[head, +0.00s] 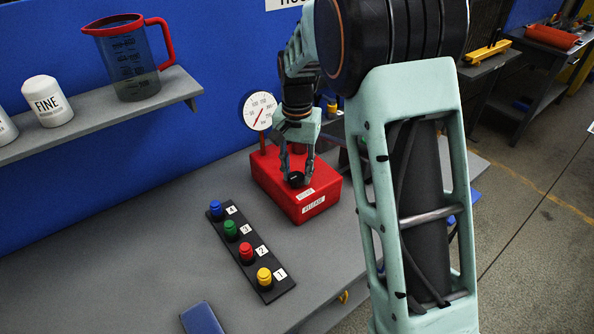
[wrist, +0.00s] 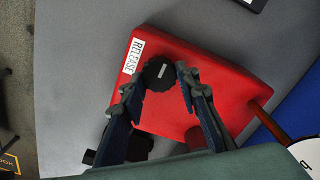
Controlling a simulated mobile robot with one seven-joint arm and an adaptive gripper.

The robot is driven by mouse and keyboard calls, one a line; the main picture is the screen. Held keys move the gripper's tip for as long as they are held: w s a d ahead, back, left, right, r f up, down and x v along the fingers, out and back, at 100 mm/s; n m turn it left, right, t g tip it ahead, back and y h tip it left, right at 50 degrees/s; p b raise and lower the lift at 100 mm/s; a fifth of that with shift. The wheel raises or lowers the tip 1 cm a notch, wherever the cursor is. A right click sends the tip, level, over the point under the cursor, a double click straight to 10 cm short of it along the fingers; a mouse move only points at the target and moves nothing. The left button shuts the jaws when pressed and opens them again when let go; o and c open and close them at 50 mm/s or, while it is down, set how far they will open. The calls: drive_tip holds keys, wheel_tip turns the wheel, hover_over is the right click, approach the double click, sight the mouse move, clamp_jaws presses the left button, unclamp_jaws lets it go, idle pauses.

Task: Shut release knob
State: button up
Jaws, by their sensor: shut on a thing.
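The release knob (wrist: 158,73) is a black, round, ridged knob with a pale line on its top. It stands on a red box (wrist: 205,83) next to a white "RELEASE" label (wrist: 132,56). In the head view the knob (head: 295,179) shows on top of the red box (head: 275,190). My gripper (wrist: 156,76) is over the box with its two fingers on opposite sides of the knob, shut on it. The knob's pale line is short and slanted in the wrist view. The lower side of the knob is hidden.
A dial gauge (head: 259,111) stands on a post behind the box. A black strip (head: 249,252) with several coloured, numbered knobs lies in front. A shelf (head: 100,116) at left holds a jug (head: 130,62) and a white "FINE" container (head: 47,101). A blue object (head: 202,318) lies at the front edge.

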sight(297, 175)
drive_tip(key=o, duration=1.2)
drive_tip(key=shift+c, duration=0.2)
drive_tip(key=shift+r, duration=0.1)
wheel_tip(297, 175, up, 12)
